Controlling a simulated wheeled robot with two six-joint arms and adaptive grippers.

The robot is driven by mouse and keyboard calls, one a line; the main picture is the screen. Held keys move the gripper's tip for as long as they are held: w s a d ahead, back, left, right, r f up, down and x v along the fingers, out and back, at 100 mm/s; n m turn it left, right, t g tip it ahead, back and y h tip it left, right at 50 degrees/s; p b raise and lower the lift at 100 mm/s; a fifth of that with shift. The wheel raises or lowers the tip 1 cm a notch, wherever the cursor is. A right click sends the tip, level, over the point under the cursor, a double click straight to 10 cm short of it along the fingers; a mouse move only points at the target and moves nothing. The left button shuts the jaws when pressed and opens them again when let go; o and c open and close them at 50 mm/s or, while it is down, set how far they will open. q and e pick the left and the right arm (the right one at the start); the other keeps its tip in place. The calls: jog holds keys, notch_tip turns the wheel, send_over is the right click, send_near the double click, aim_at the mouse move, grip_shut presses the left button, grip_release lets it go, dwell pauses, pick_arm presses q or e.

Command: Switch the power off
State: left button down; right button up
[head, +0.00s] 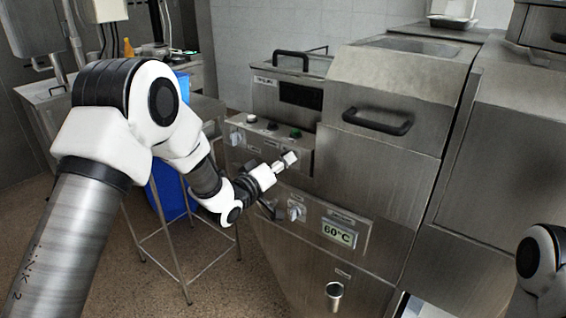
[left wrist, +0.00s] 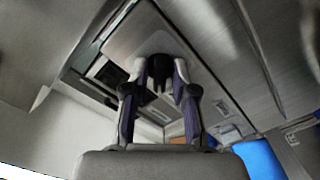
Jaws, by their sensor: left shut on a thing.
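My left gripper (head: 290,159) reaches the right part of the upper control panel (head: 265,141) on the steel machine. In the left wrist view the two fingers of the left gripper (left wrist: 160,72) are closed on a dark knob (left wrist: 159,73) on a steel face. In the head view the gripper mostly hides this knob. The same upper panel carries a rotary knob (head: 237,138) at its left and a row of buttons, one of them green (head: 296,134). My right gripper is out of view; only part of the right arm shows at the right edge.
A lower panel has another knob (head: 296,211) and a display (head: 338,232) reading 60°C. A black handle (head: 378,121) sticks out above on the machine. A steel stand (head: 160,243) and a blue bin (head: 172,196) are at the left.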

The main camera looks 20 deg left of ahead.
pick_arm(q)
jog(key=shift+w+a+r, duration=0.1)
jog(key=shift+r, duration=0.3)
jog(key=c, duration=1.2)
grip_release()
jog(key=shift+f, duration=0.2)
jog(key=v, duration=1.2)
